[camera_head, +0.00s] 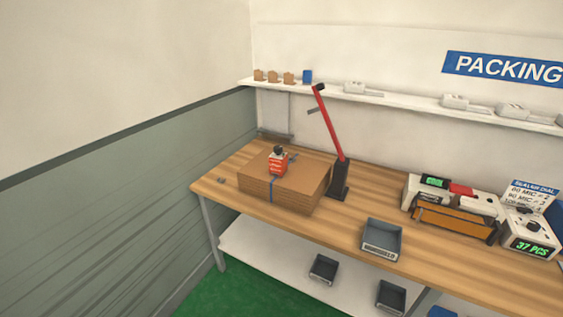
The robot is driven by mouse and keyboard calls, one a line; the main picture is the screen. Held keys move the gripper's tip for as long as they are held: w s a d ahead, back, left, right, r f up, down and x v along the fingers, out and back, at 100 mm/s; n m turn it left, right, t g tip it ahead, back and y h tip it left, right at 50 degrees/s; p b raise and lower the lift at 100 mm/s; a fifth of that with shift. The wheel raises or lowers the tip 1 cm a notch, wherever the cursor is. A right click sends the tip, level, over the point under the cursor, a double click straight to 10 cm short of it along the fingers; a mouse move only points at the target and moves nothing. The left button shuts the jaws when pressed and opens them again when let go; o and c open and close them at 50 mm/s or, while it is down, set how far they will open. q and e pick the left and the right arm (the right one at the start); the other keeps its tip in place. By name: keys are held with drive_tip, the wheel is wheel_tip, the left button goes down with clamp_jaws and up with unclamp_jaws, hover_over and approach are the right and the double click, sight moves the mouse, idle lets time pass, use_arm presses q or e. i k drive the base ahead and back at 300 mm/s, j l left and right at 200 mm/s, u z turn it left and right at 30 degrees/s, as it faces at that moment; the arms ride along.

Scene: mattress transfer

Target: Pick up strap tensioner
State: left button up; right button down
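A tool with a long red lever (328,124) and a black base (339,180) stands upright on the wooden table, just right of a cardboard stack; it looks like the strap tensioner, though no readable label confirms it. The lever leans to the upper left and has a dark tip. The brown cardboard stack (262,194) has a blue strap (272,189) down its front. A small red item with a black top and white lettering (278,163) sits on the stack; its lettering is too small to read. Neither of my grippers is in view.
The wooden table (460,267) also holds a grey tray (382,237), an orange-fronted machine (452,221) and a white device with a green display (529,236). A wall shelf (415,99) with small items runs behind. Dark bins (323,268) stand on the lower shelf.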

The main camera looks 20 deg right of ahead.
sight(277, 164)
drive_tip(key=i+j+z, duration=0.2)
drive_tip(key=i+z, duration=0.2)
drive_tip(key=i+j+z, duration=0.35)
drive_tip(key=i, duration=0.2)
drive_tip(key=i+j+z, duration=0.75)
drive_tip(key=j, duration=0.3)
drive_tip(key=k+l, duration=0.05)
